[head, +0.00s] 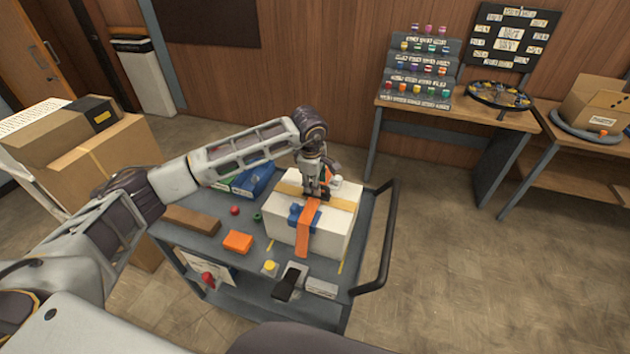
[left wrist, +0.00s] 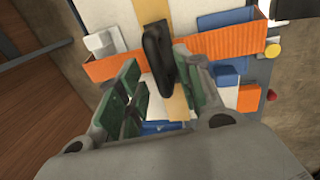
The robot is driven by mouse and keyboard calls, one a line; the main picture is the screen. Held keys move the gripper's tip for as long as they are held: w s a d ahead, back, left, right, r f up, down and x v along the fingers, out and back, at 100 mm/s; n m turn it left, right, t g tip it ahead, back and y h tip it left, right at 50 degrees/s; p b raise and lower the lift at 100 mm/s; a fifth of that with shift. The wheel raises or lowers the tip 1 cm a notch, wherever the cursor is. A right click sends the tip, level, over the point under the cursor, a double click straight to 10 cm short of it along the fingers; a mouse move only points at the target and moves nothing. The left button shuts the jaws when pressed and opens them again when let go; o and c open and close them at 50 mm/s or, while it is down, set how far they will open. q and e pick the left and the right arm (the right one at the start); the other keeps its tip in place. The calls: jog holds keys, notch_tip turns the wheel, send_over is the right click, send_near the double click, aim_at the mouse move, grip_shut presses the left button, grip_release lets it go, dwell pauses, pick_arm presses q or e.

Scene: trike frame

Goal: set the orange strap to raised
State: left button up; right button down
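The orange strap (head: 304,236) runs over the top of a white box (head: 340,228) and hangs down its near side. In the left wrist view the orange strap (left wrist: 218,43) crosses the box. A black upright handle-like part (left wrist: 155,50) stands near the strap, in front of my fingers. A blue piece (head: 297,213) sits beside the strap. My left gripper (head: 317,194) is just above the box top, pointing down. In the left wrist view its green-padded fingers (left wrist: 158,92) are apart. Whether they touch the black part is unclear. My right gripper is out of view.
The box stands on a grey cart (head: 222,249) with a black handle (head: 388,240). An orange block (head: 237,241), a red ball (head: 235,210), a yellow button (head: 270,266) and a blue bin (head: 255,178) are on it. Cardboard boxes (head: 100,155) stand left; workbenches (head: 470,112) stand behind right.

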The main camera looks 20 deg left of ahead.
pick_arm(q)
jog(key=shift+c, duration=0.3)
grip_shut()
jog(key=shift+w+r, duration=0.1)
